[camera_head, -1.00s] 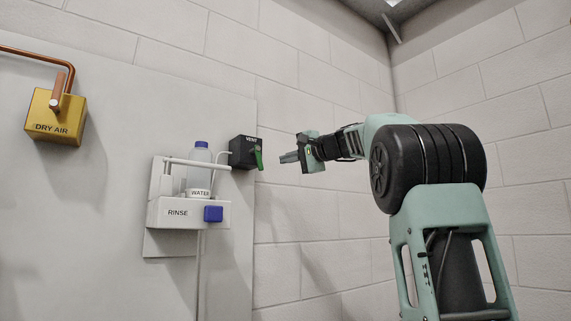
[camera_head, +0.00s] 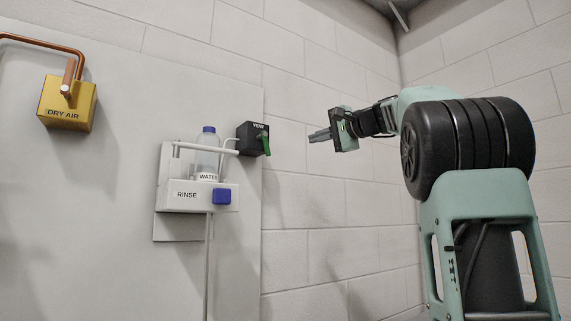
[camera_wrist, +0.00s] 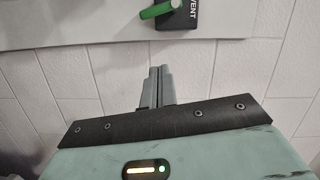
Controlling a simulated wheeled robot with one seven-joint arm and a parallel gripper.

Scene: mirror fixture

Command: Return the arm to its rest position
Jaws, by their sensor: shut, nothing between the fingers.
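My gripper (camera_head: 320,136) is in the right half of the head view, to the right of the vent box and apart from it. Its fingers point left and are shut with nothing between them. The shut fingers also show at the middle of the wrist view (camera_wrist: 158,88). My arm reaches in from the right of the head view, bent at the large black joint.
The black vent box (camera_head: 249,139) with a green lever (camera_head: 266,145) is on the panel's right edge. The rinse station (camera_head: 187,195) holds a water bottle (camera_head: 207,157) and a blue knob (camera_head: 221,196). A yellow dry air box (camera_head: 64,113) is at the left. A block wall (camera_head: 300,240) stands behind.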

